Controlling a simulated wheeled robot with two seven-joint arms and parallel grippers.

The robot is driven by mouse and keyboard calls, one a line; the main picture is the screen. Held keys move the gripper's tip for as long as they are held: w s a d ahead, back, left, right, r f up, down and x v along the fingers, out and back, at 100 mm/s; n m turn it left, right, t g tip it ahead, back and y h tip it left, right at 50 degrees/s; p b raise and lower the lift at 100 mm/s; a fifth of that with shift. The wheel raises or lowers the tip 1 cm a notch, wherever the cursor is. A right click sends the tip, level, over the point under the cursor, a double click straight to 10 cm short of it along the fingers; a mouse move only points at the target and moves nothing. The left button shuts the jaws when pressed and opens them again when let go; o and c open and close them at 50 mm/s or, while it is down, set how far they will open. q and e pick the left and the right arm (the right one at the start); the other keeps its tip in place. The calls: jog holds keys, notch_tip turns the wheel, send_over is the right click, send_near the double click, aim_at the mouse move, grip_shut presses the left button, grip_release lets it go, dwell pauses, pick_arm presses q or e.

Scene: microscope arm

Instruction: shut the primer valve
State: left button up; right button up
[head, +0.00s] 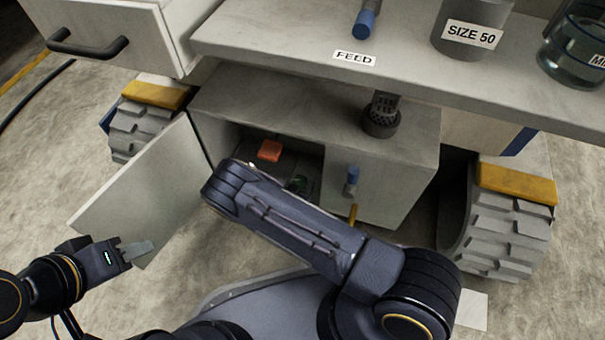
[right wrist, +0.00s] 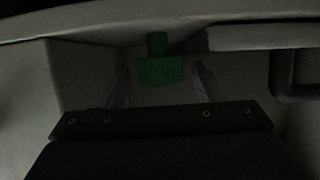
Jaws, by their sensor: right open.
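A green handle-like part (right wrist: 157,71) with a short upright stem shows in the dim right wrist view. My right gripper (right wrist: 162,78) is open, with one finger on each side of it; I cannot tell whether they touch it. In the head view a small green part (head: 299,185) shows inside the open cabinet, partly behind my right arm. My right gripper is hidden there. No label naming the primer valve is readable. My left gripper (head: 138,253) is near the lower edge of the open cabinet door (head: 150,195); its finger gap is unclear.
An orange block (head: 270,150) lies inside the cabinet (head: 395,180). A blue knob (head: 352,181) and yellow piece (head: 352,214) are on its front. A shelf (head: 300,45) with a FEED label (head: 354,58) overhangs it. Treaded wheels (head: 505,235) flank the cabinet.

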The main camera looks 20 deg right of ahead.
jog(key=shift+w, duration=0.1)
jog(key=c, duration=1)
jog(key=shift+w+a+m+g+h, duration=0.1)
jog(key=shift+w+m+g+h, duration=0.05)
jog(key=shift+m+g+h, duration=1.15)
jog(key=o, duration=1)
